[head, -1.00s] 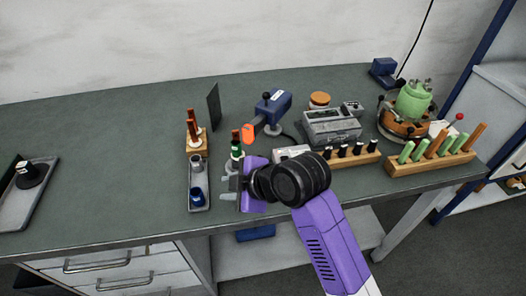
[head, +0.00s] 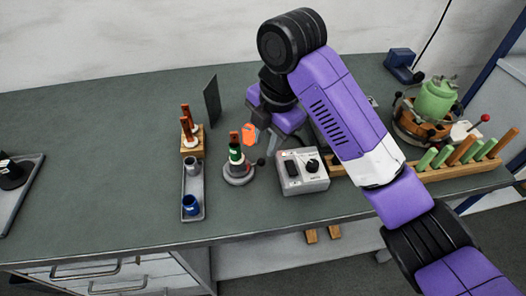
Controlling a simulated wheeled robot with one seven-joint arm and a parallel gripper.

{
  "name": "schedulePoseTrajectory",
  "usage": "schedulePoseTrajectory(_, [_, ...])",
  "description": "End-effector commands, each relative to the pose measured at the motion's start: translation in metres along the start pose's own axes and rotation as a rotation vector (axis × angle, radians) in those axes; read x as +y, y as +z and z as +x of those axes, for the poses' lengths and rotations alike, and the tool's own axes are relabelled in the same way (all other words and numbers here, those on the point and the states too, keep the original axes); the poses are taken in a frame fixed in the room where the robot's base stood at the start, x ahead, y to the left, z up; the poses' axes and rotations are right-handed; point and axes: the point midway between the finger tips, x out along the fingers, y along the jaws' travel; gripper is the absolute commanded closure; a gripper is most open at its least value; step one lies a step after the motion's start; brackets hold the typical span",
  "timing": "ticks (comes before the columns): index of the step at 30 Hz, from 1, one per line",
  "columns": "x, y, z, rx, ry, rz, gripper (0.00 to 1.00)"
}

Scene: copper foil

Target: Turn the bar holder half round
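What I take to be the bar holder (head: 239,172) is a small round grey stand on the bench, left of centre. A green sleeve (head: 235,153) stands upright on it with a copper-brown bar (head: 233,137) showing at the top. A short lever with a black knob (head: 261,161) sticks out to its right. My gripper (head: 267,138) is above and to the right of the holder and looks apart from it. Its fingers are small and partly hidden by my wrist, so I cannot tell if they are open. I see nothing held.
An orange nozzle (head: 250,132) is close left of my gripper. A grey control box (head: 302,171) stands right of the holder. A tray (head: 193,176) with two cups and a wooden block (head: 190,149) with copper bars are to the left. The bench front left is clear.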

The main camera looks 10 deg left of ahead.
Motion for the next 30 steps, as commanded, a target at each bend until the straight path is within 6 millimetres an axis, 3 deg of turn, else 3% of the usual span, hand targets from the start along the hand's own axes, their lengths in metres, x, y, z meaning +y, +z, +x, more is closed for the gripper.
schedulePoseTrajectory(4, [-0.001,-0.003,0.027,0.005,-0.003,0.0,0.72])
schedulePoseTrajectory(12, [-0.001,-0.001,0.06,0.002,-0.001,0.001,0.72])
schedulePoseTrajectory(25, [0.0,-0.001,0.072,0.001,0.001,0.001,0.72])
schedulePoseTrajectory(30, [0.0,-0.001,0.072,0.001,0.001,0.001,1.0])
